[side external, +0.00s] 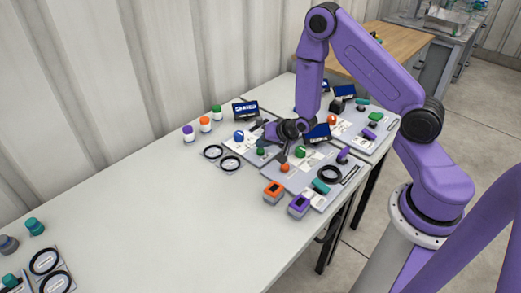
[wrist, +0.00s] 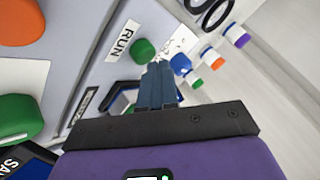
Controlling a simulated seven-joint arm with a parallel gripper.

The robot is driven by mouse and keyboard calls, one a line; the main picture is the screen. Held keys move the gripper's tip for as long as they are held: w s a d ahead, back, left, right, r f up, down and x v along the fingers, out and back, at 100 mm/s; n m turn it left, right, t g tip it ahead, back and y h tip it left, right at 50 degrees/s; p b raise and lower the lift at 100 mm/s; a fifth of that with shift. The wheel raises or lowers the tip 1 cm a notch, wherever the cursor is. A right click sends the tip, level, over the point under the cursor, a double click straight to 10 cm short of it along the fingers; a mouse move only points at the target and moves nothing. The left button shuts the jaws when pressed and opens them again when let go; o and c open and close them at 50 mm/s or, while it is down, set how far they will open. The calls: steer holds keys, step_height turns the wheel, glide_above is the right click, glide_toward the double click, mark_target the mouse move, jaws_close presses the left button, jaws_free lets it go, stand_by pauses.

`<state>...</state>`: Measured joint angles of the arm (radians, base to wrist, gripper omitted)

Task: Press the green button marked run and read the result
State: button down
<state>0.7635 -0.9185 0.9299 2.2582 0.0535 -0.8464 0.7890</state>
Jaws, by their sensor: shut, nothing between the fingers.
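The green button (wrist: 143,50) sits beside a white label reading RUN (wrist: 123,40) on a grey panel in the wrist view. It also shows as a small green dot (side external: 261,152) in the side view. My gripper (wrist: 158,66) is shut and empty, its fingertips appearing right beside the button's edge. I cannot tell whether they touch it. In the side view my gripper (side external: 263,144) is low over the panel by the button. A dark display (side external: 245,109) with blue and white on its screen stands behind the panel; its text is too small to read.
A blue knob (side external: 239,135), a larger green knob (side external: 300,152) and an orange knob (side external: 285,168) stand close around my gripper. Black rings (side external: 230,163) lie to its left. Orange and purple boxes (side external: 299,206) stand in front. The table's middle (side external: 150,215) is clear.

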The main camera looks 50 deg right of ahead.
mark_target(263, 151)
steer(key=shift+f, duration=0.45)
stand_by(0.6)
steer(key=shift+r, duration=0.9)
steer(key=shift+r, duration=2.5)
